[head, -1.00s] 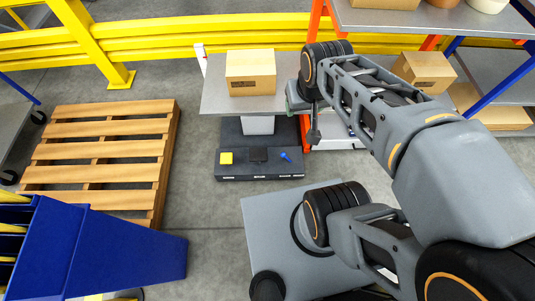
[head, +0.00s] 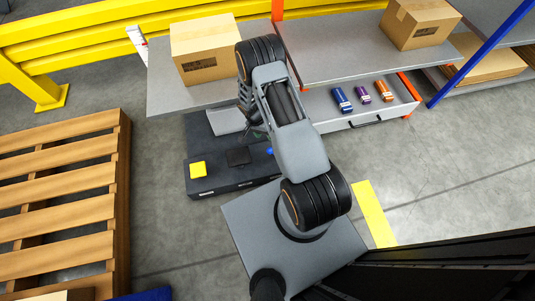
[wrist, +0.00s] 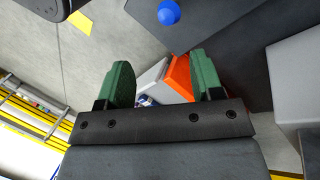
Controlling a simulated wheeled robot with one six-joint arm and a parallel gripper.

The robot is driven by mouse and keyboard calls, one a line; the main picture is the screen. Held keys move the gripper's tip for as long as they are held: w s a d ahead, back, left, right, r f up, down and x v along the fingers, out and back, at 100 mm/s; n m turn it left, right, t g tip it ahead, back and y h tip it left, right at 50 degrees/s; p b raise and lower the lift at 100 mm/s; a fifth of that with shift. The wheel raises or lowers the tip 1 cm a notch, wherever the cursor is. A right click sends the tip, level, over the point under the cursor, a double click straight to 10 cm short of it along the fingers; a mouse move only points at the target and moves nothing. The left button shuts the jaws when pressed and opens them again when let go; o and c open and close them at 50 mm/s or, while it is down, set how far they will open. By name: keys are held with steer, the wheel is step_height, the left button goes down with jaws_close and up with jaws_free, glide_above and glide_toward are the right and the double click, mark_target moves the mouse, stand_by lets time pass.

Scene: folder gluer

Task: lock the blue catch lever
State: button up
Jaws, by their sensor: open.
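The blue catch lever (head: 270,151) is on the dark base unit (head: 215,178), right of a black block and a yellow block. In the head view only a small blue part shows beside my arm. In the wrist view its round blue end (wrist: 168,13) lies at the top, on a dark surface. My gripper (wrist: 160,60) has two green fingers spread apart with nothing between them. The lever's end appears beyond the fingertips, not between them. In the head view my gripper is mostly hidden behind my arm.
A grey table with a cardboard box (head: 205,48) stands behind the base unit. To its right are a grey shelf (head: 345,45) and a drawer holding blue, purple and orange items (head: 362,95). A wooden pallet (head: 60,190) lies at left. Floor at right is open.

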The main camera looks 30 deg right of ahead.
mark_target(269, 149)
steer(key=shift+m, duration=0.3)
steer(key=b+x, duration=0.1)
steer(key=x, duration=0.3)
steer(key=a+b+x, duration=0.1)
steer(key=x, duration=0.3)
steer(key=w+b+x, duration=0.1)
steer(key=x, duration=0.3)
steer(key=shift+s+a+f, duration=0.1)
steer(key=shift+a+f, duration=0.05)
steer(key=shift+f, duration=0.25)
steer(key=shift+b+x, duration=0.3)
steer(key=shift+x, duration=0.55)
steer(key=shift+c, duration=0.2)
steer(key=shift+s, duration=0.1)
jaws_close()
